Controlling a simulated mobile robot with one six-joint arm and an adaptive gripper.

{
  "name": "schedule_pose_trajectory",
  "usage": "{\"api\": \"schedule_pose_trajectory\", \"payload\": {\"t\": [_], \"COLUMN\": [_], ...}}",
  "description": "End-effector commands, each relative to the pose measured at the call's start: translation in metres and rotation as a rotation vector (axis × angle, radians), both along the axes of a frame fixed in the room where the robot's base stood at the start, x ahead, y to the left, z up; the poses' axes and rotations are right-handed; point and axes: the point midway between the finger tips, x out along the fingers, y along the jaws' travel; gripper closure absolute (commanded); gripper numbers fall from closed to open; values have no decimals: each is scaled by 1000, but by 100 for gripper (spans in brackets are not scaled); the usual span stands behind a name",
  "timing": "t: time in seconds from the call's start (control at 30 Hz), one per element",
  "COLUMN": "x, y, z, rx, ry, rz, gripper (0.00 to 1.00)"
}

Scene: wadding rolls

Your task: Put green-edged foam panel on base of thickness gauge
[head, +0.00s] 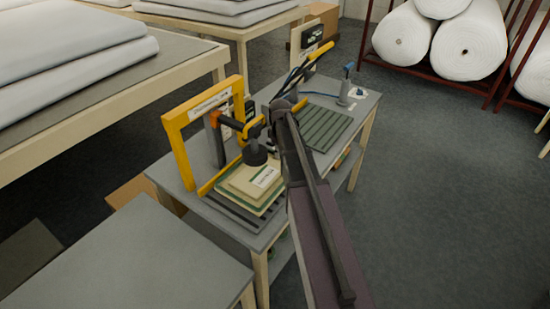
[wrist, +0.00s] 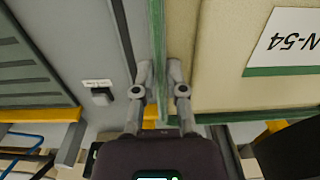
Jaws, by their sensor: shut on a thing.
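The thickness gauge (head: 187,125) has a yellow frame and a black round presser foot (head: 257,156). Tan foam panels with green edges (head: 236,196) are stacked over its dark slatted base (head: 232,215); the upper one carries a white label (head: 266,177). In the wrist view my gripper (wrist: 159,78) is shut on a green edge strip (wrist: 158,40) that borders a tan panel (wrist: 205,50). The labelled panel (wrist: 285,72) lies on top, to the right. In the head view my arm hides the fingertips. I cannot tell whether the held panel touches the base.
A grooved dark-green plate (head: 327,130) and a small blue-topped device (head: 346,85) share the grey bench with the gauge. A grey table (head: 125,255) stands in front left. White rolls (head: 470,45) fill a rack at the back right. The floor at right is clear.

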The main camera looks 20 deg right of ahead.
Motion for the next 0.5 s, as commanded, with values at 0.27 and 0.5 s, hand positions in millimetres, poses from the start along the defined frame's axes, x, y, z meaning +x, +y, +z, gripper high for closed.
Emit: {"api": "schedule_pose_trajectory", "payload": {"t": [0.27,0.5], "x": [9,10], "y": [2,2], "z": [-1,-1], "rx": [0,0], "ry": [0,0], "rz": [0,1], "gripper": [100,100]}}
